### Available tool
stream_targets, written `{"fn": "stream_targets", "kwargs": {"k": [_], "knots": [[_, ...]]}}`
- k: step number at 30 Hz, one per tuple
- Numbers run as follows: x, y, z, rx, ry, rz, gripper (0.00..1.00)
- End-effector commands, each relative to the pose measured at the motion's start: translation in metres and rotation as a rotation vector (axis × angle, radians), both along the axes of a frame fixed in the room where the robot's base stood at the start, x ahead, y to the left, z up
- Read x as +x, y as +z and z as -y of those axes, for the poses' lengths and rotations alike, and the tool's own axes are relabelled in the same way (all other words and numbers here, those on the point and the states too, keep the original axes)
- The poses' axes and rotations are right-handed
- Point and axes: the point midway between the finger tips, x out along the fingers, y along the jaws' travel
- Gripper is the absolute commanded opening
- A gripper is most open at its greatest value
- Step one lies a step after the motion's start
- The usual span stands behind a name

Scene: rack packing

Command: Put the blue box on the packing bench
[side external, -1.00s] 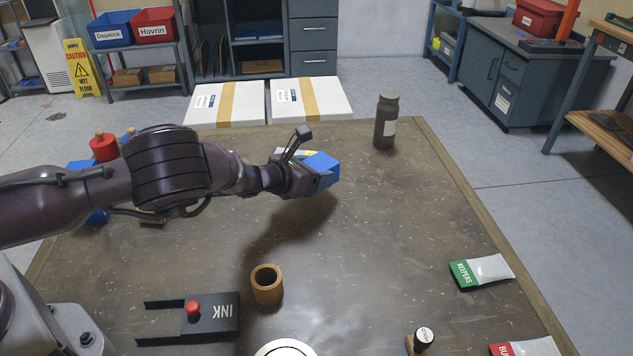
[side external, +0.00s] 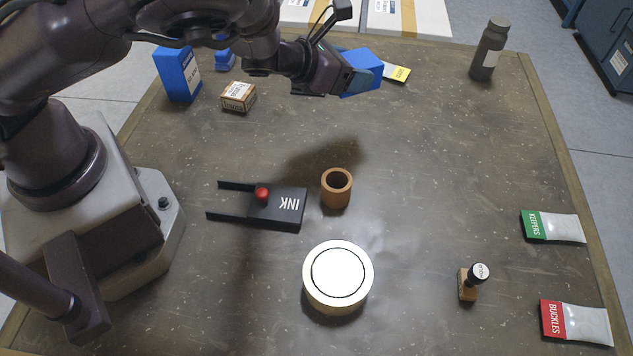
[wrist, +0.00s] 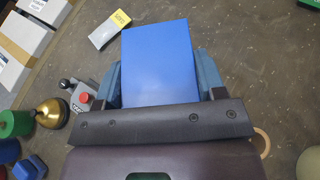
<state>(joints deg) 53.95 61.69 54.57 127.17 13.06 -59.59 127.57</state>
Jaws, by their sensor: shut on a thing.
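My gripper (side external: 348,78) is shut on a blue box (side external: 365,70) and holds it in the air above the dark, speckled tabletop (side external: 430,150). In the wrist view the blue box (wrist: 158,62) sits between the two fingers, its flat blue face towards the camera. A soft shadow lies on the table below the gripper. A second, taller blue box (side external: 178,74) with a white label stands at the table's back left. I cannot tell whether this table is the packing bench; no label names it.
An INK holder (side external: 290,213), an orange-brown ring (side external: 337,200) and a round white-topped thing (side external: 340,303) stand nearer the camera. A dark bottle (side external: 488,50) stands back right. KEEPERS (side external: 555,227) and BUCKLES (side external: 580,322) pouches lie right. The centre-right table is clear.

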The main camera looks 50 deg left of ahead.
Motion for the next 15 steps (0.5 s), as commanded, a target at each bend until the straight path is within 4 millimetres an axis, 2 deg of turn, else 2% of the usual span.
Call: {"fn": "stream_targets", "kwargs": {"k": [3, 8, 15], "knots": [[0.005, 0.009, -0.013, 0.006, 0.043, -0.091, 0.36], [0.009, 0.012, -0.018, 0.014, 0.133, -0.244, 0.36], [0.012, 0.006, -0.026, -0.023, 0.397, -0.431, 0.36]]}}
